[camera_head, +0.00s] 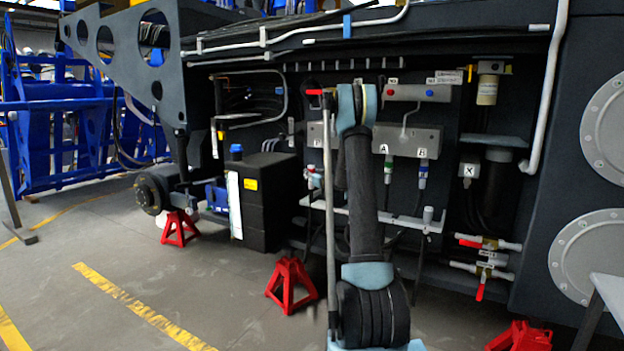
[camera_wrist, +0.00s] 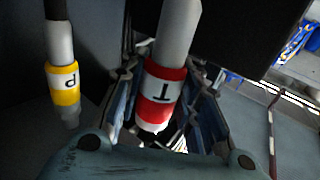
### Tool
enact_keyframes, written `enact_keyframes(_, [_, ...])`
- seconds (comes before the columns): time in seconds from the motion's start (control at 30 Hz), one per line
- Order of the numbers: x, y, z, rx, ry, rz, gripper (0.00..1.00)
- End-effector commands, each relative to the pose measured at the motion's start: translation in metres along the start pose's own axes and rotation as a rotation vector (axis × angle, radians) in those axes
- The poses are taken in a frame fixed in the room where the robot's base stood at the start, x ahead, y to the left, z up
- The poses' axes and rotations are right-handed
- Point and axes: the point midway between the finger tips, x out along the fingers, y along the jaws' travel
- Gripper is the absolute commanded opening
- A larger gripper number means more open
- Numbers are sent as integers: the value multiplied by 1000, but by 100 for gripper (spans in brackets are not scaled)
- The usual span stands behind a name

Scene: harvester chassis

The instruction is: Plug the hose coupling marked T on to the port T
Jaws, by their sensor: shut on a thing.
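The hose coupling marked T (camera_wrist: 165,88) shows in the wrist view as a grey sleeve with a red band and a light end. Its letter appears upside down. My gripper (camera_wrist: 158,108) is shut on it, with a finger on each side of the red band. A second coupling marked P (camera_wrist: 63,85), with a yellow band, hangs to the left, apart from my gripper. In the head view my arm hides my gripper and the T coupling. I cannot make out port T in either view.
In the head view, couplings A (camera_head: 388,170) and B (camera_head: 423,172) are on the chassis right of my arm. Below them is a pale rail (camera_head: 400,219). Red stands (camera_head: 291,284) and a black tank (camera_head: 262,200) are to the left. Open floor lies at the lower left.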

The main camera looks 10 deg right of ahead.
Motion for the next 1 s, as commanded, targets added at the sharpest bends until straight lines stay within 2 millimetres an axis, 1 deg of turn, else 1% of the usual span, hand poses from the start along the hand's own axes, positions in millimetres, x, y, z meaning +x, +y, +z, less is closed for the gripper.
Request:
enact_keyframes(0.3, [-15,-23,-9,0,0,-1,0])
enact_keyframes(0.5, [-21,-32,-12,0,0,0,0])
enact_keyframes(0.87, [-23,-32,-13,0,0,0,0])
enact_keyframes(1.0, [-30,-27,-13,0,0,1,0])
